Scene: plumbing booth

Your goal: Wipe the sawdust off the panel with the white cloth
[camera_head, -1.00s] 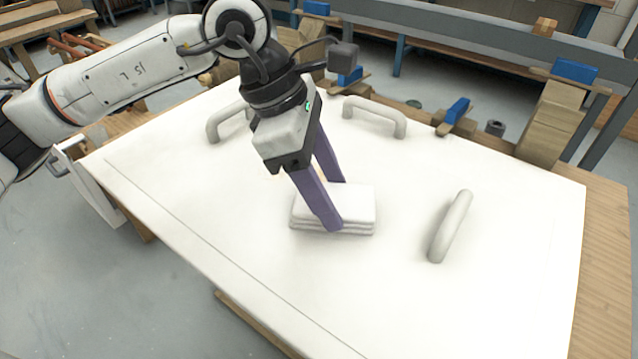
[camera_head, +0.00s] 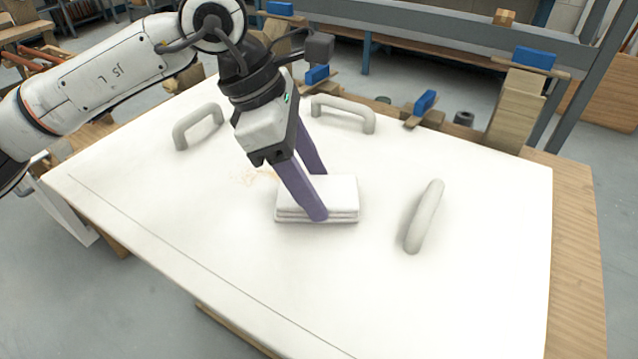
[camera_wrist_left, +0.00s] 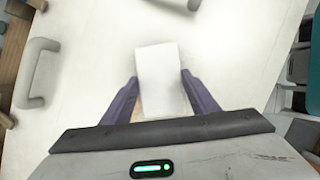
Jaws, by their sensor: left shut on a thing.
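The white panel (camera_head: 180,235) lies flat and fills most of the head view. The folded white cloth (camera_head: 340,190) rests on its middle; it also shows in the left wrist view (camera_wrist_left: 160,80). My left gripper (camera_head: 319,194) comes down from above and is shut on the cloth, its purple fingers on either side. In the left wrist view the fingers (camera_wrist_left: 158,93) flank the cloth's near part. A faint tan patch of sawdust (camera_head: 256,178) shows on the panel left of the cloth, partly behind the gripper. My right gripper is not in view.
Grey handles stand up from the panel: one at the back left (camera_head: 184,130), one at the back (camera_head: 343,104), one right of the cloth (camera_head: 424,216). Blue-topped clamps (camera_head: 424,103) and wooden blocks (camera_head: 513,110) stand along the back edge. The panel's front is clear.

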